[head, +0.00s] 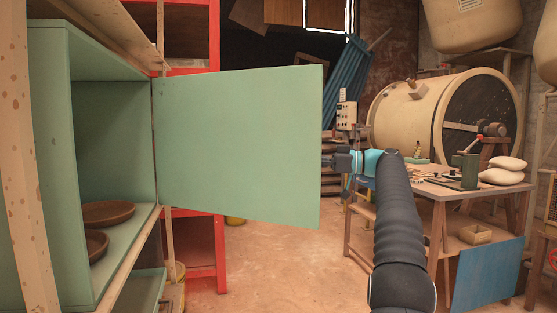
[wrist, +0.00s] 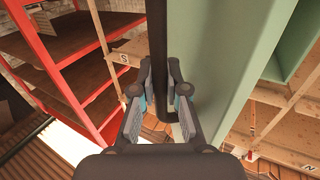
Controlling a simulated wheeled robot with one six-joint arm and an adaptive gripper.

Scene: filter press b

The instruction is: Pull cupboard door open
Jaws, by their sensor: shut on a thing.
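The green cupboard door (head: 238,145) stands wide open, swung out to the right from its hinge side at the cupboard (head: 50,170). The cupboard's inside shows, with brown dishes (head: 107,214) on its lower shelf. My gripper (head: 327,160) is at the door's free right edge, with its fingertips partly hidden there. In the wrist view, my gripper's fingers lie on both sides of a dark upright handle bar (wrist: 157,45) and are shut on it. The green door (wrist: 215,60) stands just right of the bar in that view.
A red shelf rack (head: 220,245) stands behind the door. On the right are a wooden table (head: 470,190) with small items and white sacks, a large cream drum (head: 420,110) and a blue panel (head: 487,275). The floor (head: 280,265) below the door looks clear.

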